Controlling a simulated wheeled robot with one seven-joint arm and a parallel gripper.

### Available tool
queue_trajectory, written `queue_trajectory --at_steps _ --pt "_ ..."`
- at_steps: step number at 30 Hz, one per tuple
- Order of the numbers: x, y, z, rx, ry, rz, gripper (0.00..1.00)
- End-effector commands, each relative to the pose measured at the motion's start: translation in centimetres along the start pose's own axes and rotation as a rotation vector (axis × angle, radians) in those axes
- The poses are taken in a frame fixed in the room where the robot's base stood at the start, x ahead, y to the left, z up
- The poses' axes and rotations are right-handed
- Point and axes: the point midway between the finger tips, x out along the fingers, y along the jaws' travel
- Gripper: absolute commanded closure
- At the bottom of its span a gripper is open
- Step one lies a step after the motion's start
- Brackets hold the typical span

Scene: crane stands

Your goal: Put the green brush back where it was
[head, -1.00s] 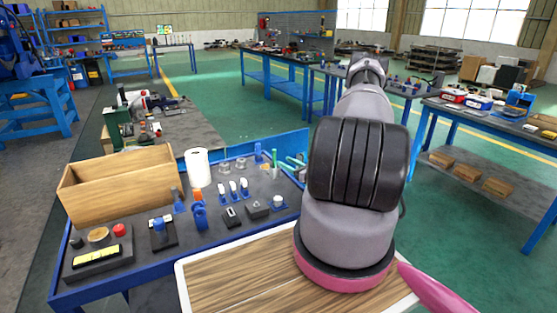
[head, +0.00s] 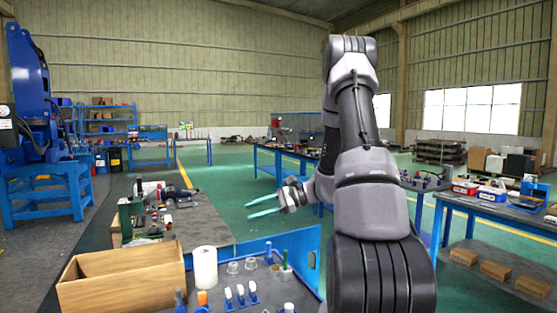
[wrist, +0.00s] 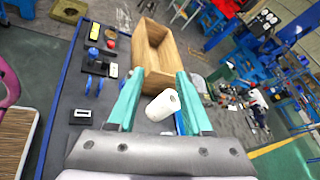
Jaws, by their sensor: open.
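A thin green upright thing (head: 285,259), perhaps the green brush, stands at the back right of the workbench in the head view. Its lower end is in or behind a dark holder, too small to tell. My gripper (head: 254,207) has teal fingers, is open and empty, and is raised in the air above the bench's back edge. In the wrist view the open fingers (wrist: 158,75) are spread, with a white roll (wrist: 163,105) and a wooden box (wrist: 160,47) seen beyond them. I cannot make out the green brush in the wrist view.
The wooden box (head: 120,282) and white roll (head: 205,267) stand on the left of the blue-edged bench (head: 300,240). Small white and blue tools (head: 240,293) lie nearer the front. My arm hides the bench's right side.

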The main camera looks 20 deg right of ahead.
Motion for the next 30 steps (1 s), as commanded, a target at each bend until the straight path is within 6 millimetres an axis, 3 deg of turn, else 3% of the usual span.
queue_trajectory --at_steps 1,3,12,21,30 --pt "0.2 0.5 2.7 -0.072 0.029 0.070 0.50" --pt "0.2 1.6 5.6 -0.155 0.073 0.161 0.50" --pt "-2.1 6.7 15.2 -0.542 0.317 0.462 0.50" --pt "-6.9 10.4 21.9 -0.963 0.617 0.589 0.50" --pt "-10.9 11.8 25.6 -1.253 0.833 0.564 0.50"
